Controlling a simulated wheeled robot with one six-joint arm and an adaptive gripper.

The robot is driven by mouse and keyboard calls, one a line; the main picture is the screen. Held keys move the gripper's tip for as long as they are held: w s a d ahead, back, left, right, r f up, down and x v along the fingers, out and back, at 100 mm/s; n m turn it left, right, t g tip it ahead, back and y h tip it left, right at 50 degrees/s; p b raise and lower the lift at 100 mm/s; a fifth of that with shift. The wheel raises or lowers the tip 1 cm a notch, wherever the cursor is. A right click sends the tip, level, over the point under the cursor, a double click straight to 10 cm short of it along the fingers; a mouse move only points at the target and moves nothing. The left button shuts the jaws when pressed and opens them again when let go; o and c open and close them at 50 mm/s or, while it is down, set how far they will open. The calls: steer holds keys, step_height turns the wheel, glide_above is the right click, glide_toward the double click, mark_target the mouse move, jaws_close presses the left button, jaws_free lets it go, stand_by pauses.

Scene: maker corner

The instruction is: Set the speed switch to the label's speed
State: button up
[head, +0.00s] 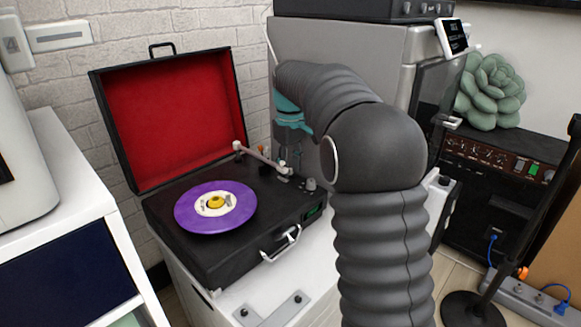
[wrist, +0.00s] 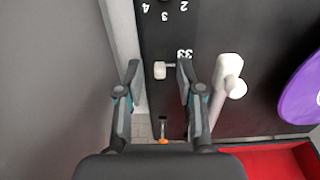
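A record player (head: 225,262) in a black case with a red-lined open lid holds a purple record (head: 185,213), which also shows in the wrist view (wrist: 302,92). The record's pale label (head: 203,209) has a yellow centre; its print is too small to read. A light switch knob (wrist: 160,70) sits on the black deck beside a white, upside-down "33" mark. My gripper (wrist: 157,68) is open over the deck, its fingers on either side of the knob, the right one closer. Contact cannot be told. In the head view my gripper (head: 291,150) is partly hidden by my arm.
The tonearm (head: 262,158) lies close by; its pale end piece shows right of my fingers in the wrist view (wrist: 230,75). A small knob (head: 311,184) stands on the deck. A large grey machine (head: 340,45) stands behind my arm.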

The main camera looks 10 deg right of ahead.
jaws_close()
steer(key=shift+s+d+r+p, duration=0.1)
steer(key=shift+s+d+p, duration=0.25)
steer(key=shift+s, duration=0.15)
steer(key=shift+s+d, duration=0.1)
steer(key=shift+s, duration=0.05)
jaws_free()
